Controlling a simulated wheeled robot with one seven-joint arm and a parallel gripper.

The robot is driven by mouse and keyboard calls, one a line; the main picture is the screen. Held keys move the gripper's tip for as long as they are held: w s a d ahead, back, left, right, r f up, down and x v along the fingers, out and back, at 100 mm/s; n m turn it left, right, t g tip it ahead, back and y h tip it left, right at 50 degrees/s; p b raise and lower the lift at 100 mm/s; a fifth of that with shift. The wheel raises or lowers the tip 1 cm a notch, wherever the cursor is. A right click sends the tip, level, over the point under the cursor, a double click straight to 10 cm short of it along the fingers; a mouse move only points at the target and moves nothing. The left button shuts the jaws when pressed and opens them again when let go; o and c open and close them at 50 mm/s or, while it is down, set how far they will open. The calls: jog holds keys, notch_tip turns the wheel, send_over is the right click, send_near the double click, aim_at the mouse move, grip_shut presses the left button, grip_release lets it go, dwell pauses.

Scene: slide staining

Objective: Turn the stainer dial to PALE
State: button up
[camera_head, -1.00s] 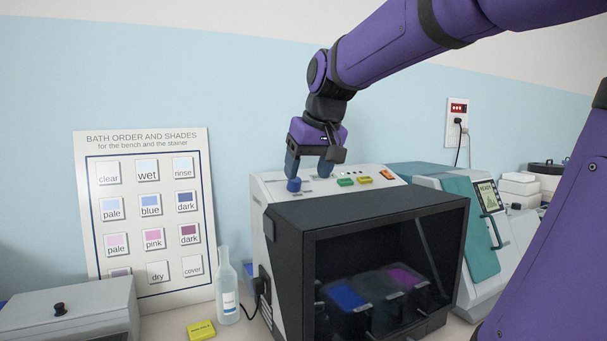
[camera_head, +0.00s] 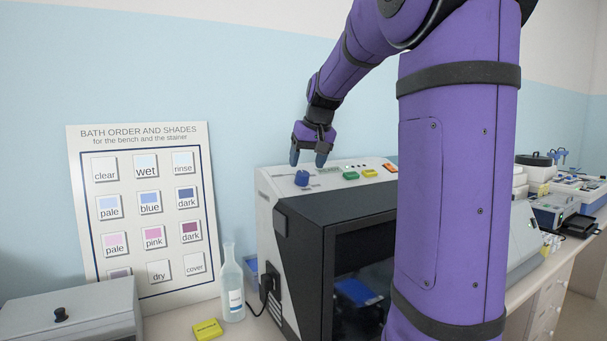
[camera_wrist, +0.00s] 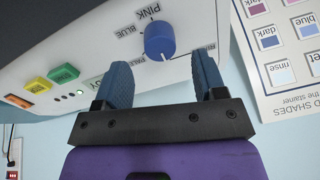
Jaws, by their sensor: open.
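The stainer dial (camera_head: 302,178) is a blue knob on the sloping top panel of the stainer (camera_head: 268,215). My gripper (camera_head: 308,162) is open and empty, just above and behind the dial. In the wrist view my gripper (camera_wrist: 162,68) has one blue finger on each side of the dial, apart from it.
Green (camera_head: 351,175) and yellow (camera_head: 369,173) buttons and an orange switch (camera_head: 390,167) sit right of the dial. A shade chart (camera_head: 145,210) leans on the wall. A bottle (camera_head: 232,290) and yellow block (camera_head: 207,330) stand left of the stainer. My arm covers the stainer's right side.

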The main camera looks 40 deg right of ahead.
aim_at(304, 173)
jog(key=shift+x, duration=2.15)
jog(key=c, duration=0.9)
